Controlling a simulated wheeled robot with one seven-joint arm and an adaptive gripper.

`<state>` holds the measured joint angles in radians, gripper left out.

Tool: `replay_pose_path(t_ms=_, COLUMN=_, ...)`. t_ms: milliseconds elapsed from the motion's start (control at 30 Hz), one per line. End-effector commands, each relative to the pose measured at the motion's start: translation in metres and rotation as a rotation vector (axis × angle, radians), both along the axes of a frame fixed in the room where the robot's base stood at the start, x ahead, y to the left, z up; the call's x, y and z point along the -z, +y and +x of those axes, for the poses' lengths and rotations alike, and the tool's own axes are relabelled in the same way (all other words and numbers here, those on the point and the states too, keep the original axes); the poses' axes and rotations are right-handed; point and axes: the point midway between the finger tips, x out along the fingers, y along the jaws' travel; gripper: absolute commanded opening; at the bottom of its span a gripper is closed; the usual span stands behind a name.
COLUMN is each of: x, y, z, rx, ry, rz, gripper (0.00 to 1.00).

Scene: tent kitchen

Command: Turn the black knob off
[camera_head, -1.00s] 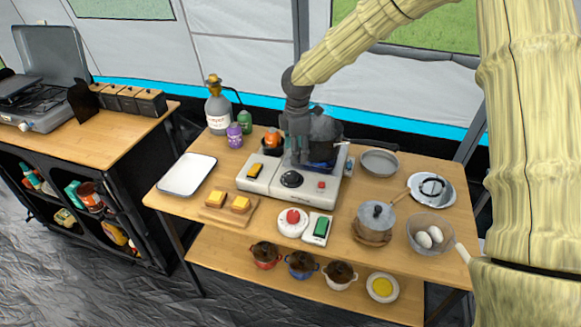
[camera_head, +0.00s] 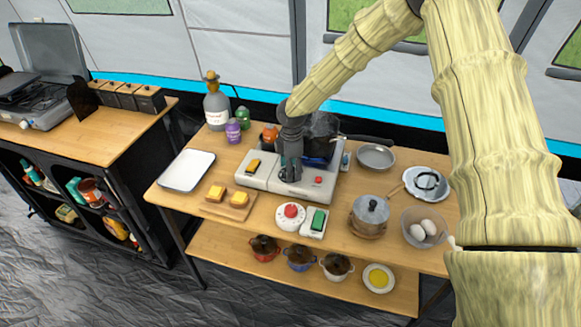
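The black knob (camera_head: 287,176) is on the front of the white portable stove (camera_head: 264,183), in the middle of the table. My gripper (camera_head: 291,172) points down from above, with its fingers at the knob and covering most of it. I cannot tell whether the fingers touch the knob or whether they are open or closed on it. The knob's angle is hidden. A dark pot (camera_head: 322,128) stands on the stove, partly behind my arm.
A red button (camera_head: 318,180) and a yellow-topped switch (camera_head: 253,165) flank the knob on the stove. A red-knobbed timer (camera_head: 291,211) and a green-switched box (camera_head: 318,218) stand in front. A gas bottle (camera_head: 216,108) stands behind left, a lidded pot (camera_head: 371,211) to the right.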

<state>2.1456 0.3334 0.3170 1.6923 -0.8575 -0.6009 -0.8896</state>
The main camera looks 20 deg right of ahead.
Motion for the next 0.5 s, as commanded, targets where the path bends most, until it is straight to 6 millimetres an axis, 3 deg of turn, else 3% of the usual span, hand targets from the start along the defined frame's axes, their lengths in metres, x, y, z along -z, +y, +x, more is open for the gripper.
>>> replay_pose_path(t_ms=200, x=0.0003, y=-0.0001, z=0.0001, rx=0.000, ry=0.000, rz=0.000, gripper=0.58)
replay_pose_path(t_ms=467, x=0.0002, y=-0.0003, z=0.0001, rx=0.001, ry=0.000, rz=0.000, gripper=0.12)
replay_pose_path(t_ms=500, x=0.0001, y=-0.0004, z=0.0001, rx=0.001, ry=0.000, rz=0.000, gripper=0.12)
